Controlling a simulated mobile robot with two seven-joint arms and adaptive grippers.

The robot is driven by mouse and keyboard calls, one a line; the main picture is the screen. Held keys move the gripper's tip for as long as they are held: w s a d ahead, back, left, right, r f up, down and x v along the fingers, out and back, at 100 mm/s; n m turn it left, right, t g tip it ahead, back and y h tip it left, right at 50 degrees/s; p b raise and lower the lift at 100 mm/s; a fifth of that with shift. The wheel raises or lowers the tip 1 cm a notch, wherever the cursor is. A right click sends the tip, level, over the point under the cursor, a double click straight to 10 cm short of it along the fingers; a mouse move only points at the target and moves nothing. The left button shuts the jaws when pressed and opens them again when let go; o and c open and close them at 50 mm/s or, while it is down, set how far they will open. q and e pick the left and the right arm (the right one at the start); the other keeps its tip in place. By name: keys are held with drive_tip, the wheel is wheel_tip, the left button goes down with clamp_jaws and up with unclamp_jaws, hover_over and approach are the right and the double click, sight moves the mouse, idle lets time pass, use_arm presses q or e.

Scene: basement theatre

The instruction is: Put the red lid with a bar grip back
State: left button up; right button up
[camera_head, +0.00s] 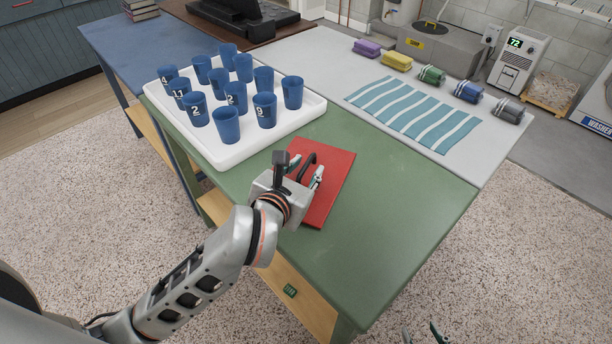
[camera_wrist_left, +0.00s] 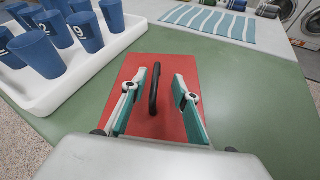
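The red lid (camera_head: 334,183) lies flat on the green tabletop, right of the white tray. Its black bar grip (camera_head: 308,166) stands up from its middle. My left gripper (camera_head: 306,172) is over the lid. In the left wrist view, the lid (camera_wrist_left: 136,122) fills the middle and the bar grip (camera_wrist_left: 154,88) stands between the two spread fingers of my left gripper (camera_wrist_left: 156,92). There is a gap on each side of the grip. My right gripper (camera_head: 424,336) shows only as fingertips at the bottom edge of the head view.
The white tray (camera_head: 228,157) with several numbered blue cups (camera_head: 226,124) stands left of the lid. A striped mat (camera_head: 414,112) and several rolled towels (camera_head: 432,75) lie on the pale table behind. The green tabletop (camera_head: 400,215) right of the lid is clear.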

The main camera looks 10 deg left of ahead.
sight(308, 163)
use_arm(q)
drive_tip(key=x, duration=0.5)
drive_tip(key=shift+w+a+b, duration=0.15)
drive_tip(key=shift+a+b, duration=0.1)
drive_tip(key=shift+b, duration=0.1)
clamp_jaws()
